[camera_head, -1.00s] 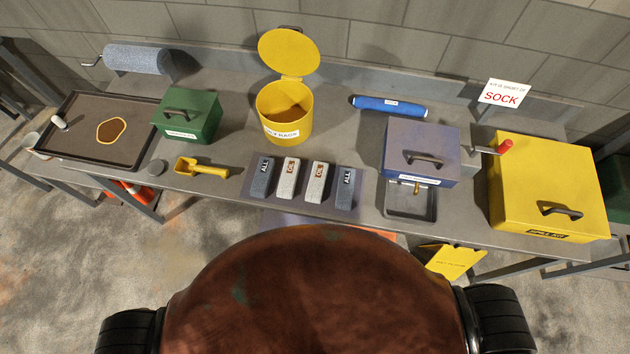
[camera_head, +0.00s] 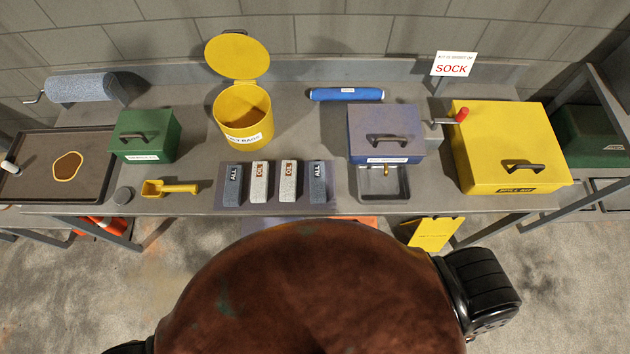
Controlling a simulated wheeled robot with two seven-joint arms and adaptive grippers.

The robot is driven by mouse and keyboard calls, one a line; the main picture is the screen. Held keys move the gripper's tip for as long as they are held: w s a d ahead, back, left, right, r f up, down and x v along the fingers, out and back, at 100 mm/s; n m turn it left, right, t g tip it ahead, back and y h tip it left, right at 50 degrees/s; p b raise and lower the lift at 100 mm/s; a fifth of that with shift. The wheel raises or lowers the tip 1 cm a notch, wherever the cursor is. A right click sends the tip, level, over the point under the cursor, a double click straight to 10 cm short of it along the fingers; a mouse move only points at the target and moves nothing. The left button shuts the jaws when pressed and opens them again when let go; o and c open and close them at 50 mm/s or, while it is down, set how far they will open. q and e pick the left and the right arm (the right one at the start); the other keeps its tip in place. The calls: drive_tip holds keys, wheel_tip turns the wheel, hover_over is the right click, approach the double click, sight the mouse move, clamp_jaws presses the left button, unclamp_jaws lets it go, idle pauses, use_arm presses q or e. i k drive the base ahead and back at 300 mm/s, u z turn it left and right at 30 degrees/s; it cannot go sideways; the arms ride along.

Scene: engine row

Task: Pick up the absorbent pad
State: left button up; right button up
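Several absorbent pads stand in a row on a dark mat at the bench's front edge. A dark grey pad (camera_head: 233,186) marked ALL is at the left end. A light grey pad (camera_head: 259,182) and another light grey pad (camera_head: 288,181) with brown labels are in the middle. A second dark grey pad (camera_head: 318,182) marked ALL is at the right end. A grey-blue roll (camera_head: 80,88) is at the back left. Neither of my grippers shows in the head view, and nothing touches the pads.
On the bench (camera_head: 335,205) stand a tray (camera_head: 100,165) with a brown puddle, a green box (camera_head: 145,136), a yellow scoop (camera_head: 170,188), an open yellow bin (camera_head: 242,118), a blue sock (camera_head: 346,94), a blue-grey box (camera_head: 386,132) and a yellow spill kit (camera_head: 508,148).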

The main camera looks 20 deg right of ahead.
sight(289, 171)
drive_tip(key=k, duration=1.3)
drive_tip(key=u, duration=0.45)
drive_tip(key=i, duration=0.8)
drive_tip(key=u, duration=0.1)
